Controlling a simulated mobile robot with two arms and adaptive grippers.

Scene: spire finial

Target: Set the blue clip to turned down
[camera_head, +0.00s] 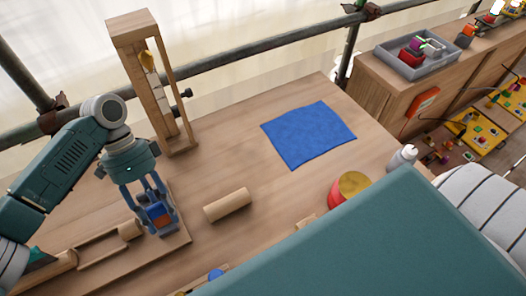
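My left gripper (157,228) points down over a wooden board (178,239) at the left of the table. A small blue piece with an orange patch (160,219) shows between its fingers, low over the board; it looks like the blue clip. The fingers hide much of it, so I cannot tell whether they touch it or which way it is turned. My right gripper is not in view; a large teal link of my own covers the lower right.
A tall wooden frame (127,75) stands behind my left gripper. A wooden cylinder (228,205), a blue cloth (308,134) and a red and yellow round object (350,187) are on the table (235,150). A metal rail (230,68) runs behind. Bare wood lies between cylinder and cloth.

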